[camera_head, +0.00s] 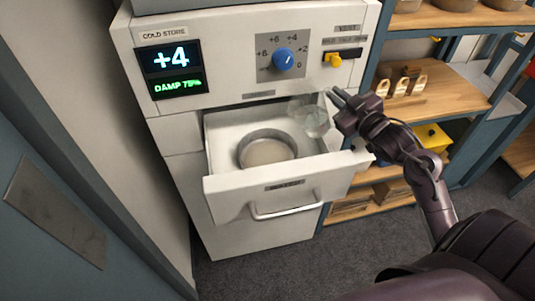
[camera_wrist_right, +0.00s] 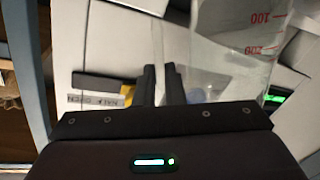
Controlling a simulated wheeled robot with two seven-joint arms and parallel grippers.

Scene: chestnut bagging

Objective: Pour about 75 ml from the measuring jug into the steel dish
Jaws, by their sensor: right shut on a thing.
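The clear measuring jug (camera_head: 315,122) is held over the right part of the open drawer, tilted to the left. In the right wrist view the jug (camera_wrist_right: 235,50) shows red 100 and 200 marks; I cannot tell its liquid level. My right gripper (camera_head: 335,96) is shut on the jug from its right side; its dark fingers (camera_wrist_right: 161,85) show in the wrist view. The round steel dish (camera_head: 267,136) stands upright in the drawer, left of and below the jug. I cannot tell whether the dish's pale inside holds liquid. My left gripper is out of view.
The white drawer (camera_head: 235,200) is pulled out of the cold store cabinet (camera_head: 215,80), whose display reads +4 and DAMP 75%. A blue knob (camera_head: 283,60) and a yellow switch (camera_head: 333,60) sit above. Wooden shelves (camera_head: 440,90) with a yellow box (camera_head: 432,136) stand at right.

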